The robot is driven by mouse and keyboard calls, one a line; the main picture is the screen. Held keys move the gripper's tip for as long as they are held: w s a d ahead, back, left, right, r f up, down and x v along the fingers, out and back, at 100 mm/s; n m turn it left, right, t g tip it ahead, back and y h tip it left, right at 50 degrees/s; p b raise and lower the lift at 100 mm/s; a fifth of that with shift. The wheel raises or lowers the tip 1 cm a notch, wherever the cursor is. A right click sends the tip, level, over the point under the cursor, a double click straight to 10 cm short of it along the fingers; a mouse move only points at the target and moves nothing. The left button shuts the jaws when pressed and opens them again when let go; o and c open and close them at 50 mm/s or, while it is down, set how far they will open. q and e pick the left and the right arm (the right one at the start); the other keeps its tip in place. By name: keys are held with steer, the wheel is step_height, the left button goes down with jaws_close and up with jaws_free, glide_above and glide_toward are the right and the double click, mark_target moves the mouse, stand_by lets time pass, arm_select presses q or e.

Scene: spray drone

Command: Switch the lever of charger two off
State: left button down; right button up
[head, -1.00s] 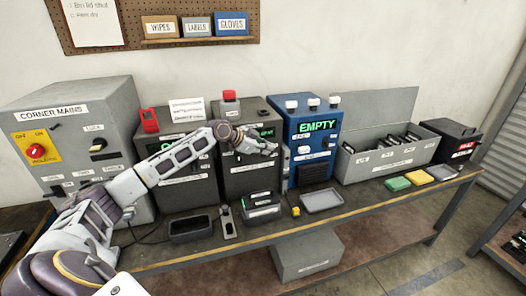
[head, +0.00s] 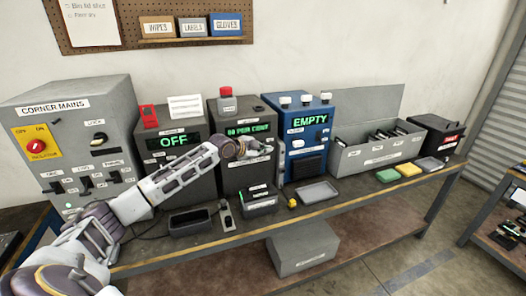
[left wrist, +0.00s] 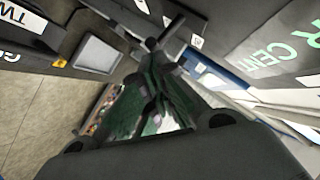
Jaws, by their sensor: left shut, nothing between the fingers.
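Charger two appears to be the grey box (head: 262,181) in the middle of the bench; its green display (head: 248,129) reads "80 PER CENT". My left gripper (head: 264,151) is shut and empty in front of this box, just below the display. The gripper and wrist hide the middle of its front, so I cannot make out its lever or whether the fingers touch it. In the left wrist view the fingers (left wrist: 160,52) are together, near a panel whose green display (left wrist: 282,50) shows "CENT". My right gripper is not in view.
Another grey charger (head: 163,122) to the left reads "OFF". A blue unit (head: 298,108) reading "EMPTY" stands close on the right. The corner mains box (head: 78,88) is at far left. A dark tray (head: 190,235) and a grey tray (head: 318,202) lie on the bench front.

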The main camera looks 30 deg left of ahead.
arm_select(q)
steer(key=shift+r+m+t+y+p, duration=0.3)
steer(key=shift+r+m+t+p, duration=0.15)
steer(key=shift+p, duration=0.3)
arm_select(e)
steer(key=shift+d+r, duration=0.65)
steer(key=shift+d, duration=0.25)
arm_select(q)
steer(key=shift+d+f, duration=0.1)
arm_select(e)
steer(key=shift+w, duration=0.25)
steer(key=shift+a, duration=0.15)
